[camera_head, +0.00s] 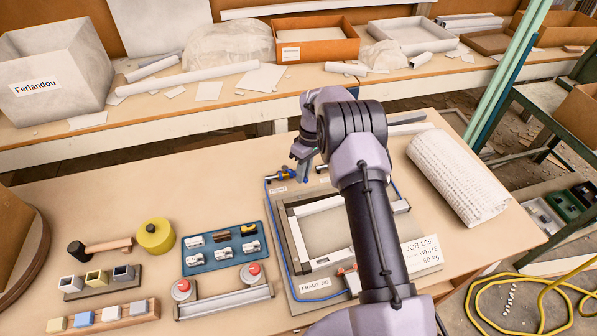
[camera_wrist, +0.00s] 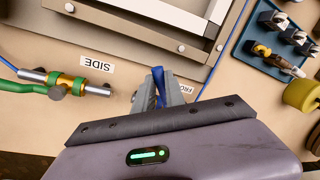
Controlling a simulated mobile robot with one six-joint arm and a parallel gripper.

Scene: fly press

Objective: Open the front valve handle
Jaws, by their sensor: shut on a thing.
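My gripper (camera_head: 303,166) is at the back left corner of the frame jig (camera_head: 300,293), reaching down to the table. In the wrist view its fingers (camera_wrist: 162,98) are closed around the blue front valve handle (camera_wrist: 158,78), which sticks up between them. The FRONT label (camera_wrist: 187,88) beside it is partly covered by a finger. The brass front valve (camera_head: 281,174) shows in the head view just left of the gripper; its body is hidden in the wrist view. The brass side valve (camera_wrist: 68,84) with a green handle lies to the left, next to the SIDE label (camera_wrist: 97,63).
A blue hose (camera_head: 274,240) runs along the jig. A blue tray (camera_head: 208,265) of small parts, a yellow round item (camera_head: 155,236) and a mallet (camera_head: 100,247) lie to the left. A white printed roll (camera_head: 457,176) lies to the right. The table left of the valve is clear.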

